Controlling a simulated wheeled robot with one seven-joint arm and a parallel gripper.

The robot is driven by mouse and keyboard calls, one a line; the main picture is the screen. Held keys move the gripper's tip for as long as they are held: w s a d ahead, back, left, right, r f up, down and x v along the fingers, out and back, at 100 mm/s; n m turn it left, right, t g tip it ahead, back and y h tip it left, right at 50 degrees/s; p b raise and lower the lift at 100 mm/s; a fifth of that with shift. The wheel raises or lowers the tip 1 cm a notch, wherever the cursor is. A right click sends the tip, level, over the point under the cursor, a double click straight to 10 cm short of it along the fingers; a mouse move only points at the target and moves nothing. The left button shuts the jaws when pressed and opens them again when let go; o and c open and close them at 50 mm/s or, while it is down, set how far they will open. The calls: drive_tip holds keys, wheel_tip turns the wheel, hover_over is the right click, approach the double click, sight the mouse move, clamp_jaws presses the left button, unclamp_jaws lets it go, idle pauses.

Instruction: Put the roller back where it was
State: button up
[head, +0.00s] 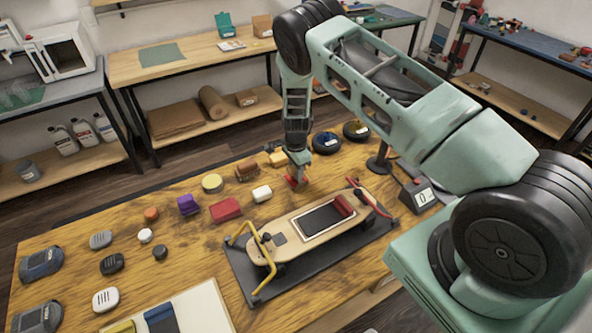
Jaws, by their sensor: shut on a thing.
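My gripper (296,178) points down over the table, just beyond the far side of the skateboard deck. It is shut on a small red thing (294,182), which seems to be the roller; its shape is mostly hidden and small here. I cannot tell whether it touches the table. On the deck are a black patch with a pale border (322,218) and a dark red piece (344,205).
A lamp base (379,164) and a small display box (418,195) stand to the right. Bare wood shows left of the mat.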

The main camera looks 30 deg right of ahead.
drive_tip(key=shift+s+f, duration=0.1)
drive_tip(key=shift+f, duration=0.3)
